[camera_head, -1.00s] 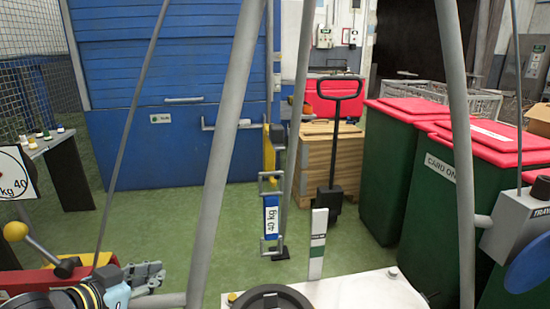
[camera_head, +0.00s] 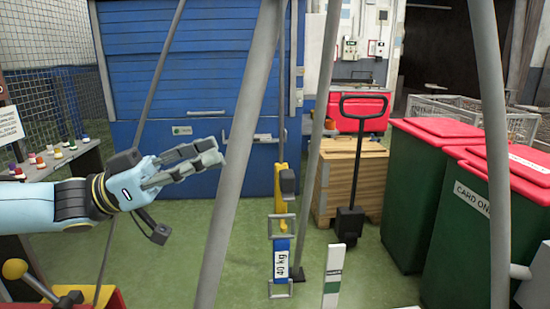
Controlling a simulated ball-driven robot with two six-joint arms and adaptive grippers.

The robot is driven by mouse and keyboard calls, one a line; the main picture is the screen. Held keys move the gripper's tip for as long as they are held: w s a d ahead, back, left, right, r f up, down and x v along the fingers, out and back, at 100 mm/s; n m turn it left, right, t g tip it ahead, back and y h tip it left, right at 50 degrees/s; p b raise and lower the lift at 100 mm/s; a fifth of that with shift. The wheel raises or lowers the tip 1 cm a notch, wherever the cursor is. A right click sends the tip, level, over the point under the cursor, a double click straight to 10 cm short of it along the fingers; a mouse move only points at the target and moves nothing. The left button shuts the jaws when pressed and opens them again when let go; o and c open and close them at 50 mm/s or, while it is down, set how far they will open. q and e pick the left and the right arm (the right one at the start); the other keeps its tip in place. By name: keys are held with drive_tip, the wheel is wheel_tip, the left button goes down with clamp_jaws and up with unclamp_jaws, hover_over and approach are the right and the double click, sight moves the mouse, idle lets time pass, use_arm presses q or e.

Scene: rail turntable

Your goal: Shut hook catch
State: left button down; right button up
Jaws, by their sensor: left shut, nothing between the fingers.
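A yellow hook-like fitting (camera_head: 280,203) with a dark block (camera_head: 287,180) on it hangs in the middle of the head view. Below it hangs a blue piece labelled 40 kg (camera_head: 282,257), with grey end frames. Which part is the hook catch is too small to tell. My left gripper (camera_head: 212,153) is raised to the left of the yellow fitting, with its fingers shut and empty, pointing right. It appears apart from the fitting, with a grey pole between them in the picture. My right gripper is out of view.
Slanting grey poles (camera_head: 235,150) cross the view in front. A wooden crate (camera_head: 345,185), a black-handled pallet truck (camera_head: 350,222) and green bins with red lids (camera_head: 430,185) stand to the right. A table with small coloured items (camera_head: 75,157) is at left.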

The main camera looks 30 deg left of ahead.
use_arm(q)
wheel_tip(320, 180, up, 3)
drive_tip(key=b, duration=0.2)
hover_over(286, 180)
drive_tip(key=a, duration=0.2)
drive_tip(key=f, duration=0.3)
drive_tip(key=shift+s+f, duration=0.2)
drive_tip(key=shift+f, duration=0.2)
